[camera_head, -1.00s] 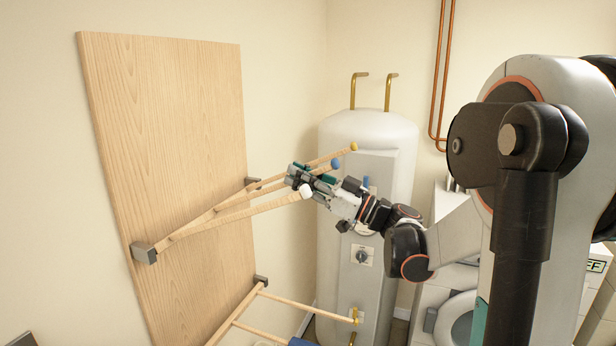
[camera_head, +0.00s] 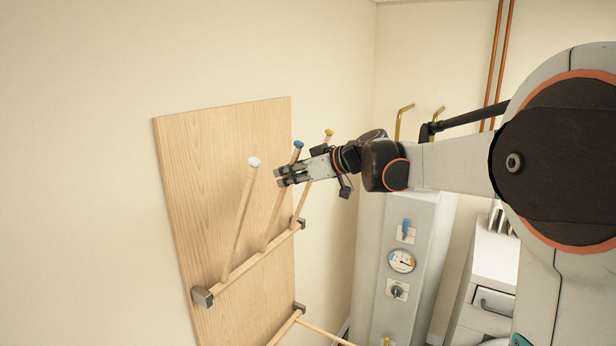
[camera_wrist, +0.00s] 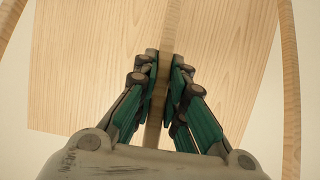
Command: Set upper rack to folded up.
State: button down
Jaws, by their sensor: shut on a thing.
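The upper rack (camera_head: 258,260) is a wooden bar held by grey brackets on a wooden wall board (camera_head: 205,150). Three wooden pegs rise steeply from the bar, leaning out from the board. Their tips are white (camera_head: 254,162), blue (camera_head: 298,145) and yellow (camera_head: 329,132). My gripper (camera_head: 279,178) is at the upper part of the middle, blue-tipped peg. In the wrist view my gripper (camera_wrist: 160,85) is shut on that middle peg (camera_wrist: 157,125), with the board behind and the outer pegs at both sides. The peg's tip is out of the wrist view.
A lower rack (camera_head: 312,330) juts out below, partly out of frame. A white boiler (camera_head: 415,240) with a gauge and brass pipes stands to the right, behind my arm. A white appliance (camera_head: 490,290) is at the lower right. The wall left of the board is clear.

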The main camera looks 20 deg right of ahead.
aim_at(299, 142)
jog(key=w+a+r+g+h+p, duration=0.1)
jog(key=w+a+g+p, duration=0.1)
jog(key=w+a, duration=0.2)
jog(key=shift+w+r+h, duration=0.3)
jog(key=shift+w, duration=0.35)
jog(key=shift+a, duration=0.1)
jog(key=c, duration=1.6)
grip_release()
jog(key=shift+c, duration=0.2)
jog(key=v, duration=1.2)
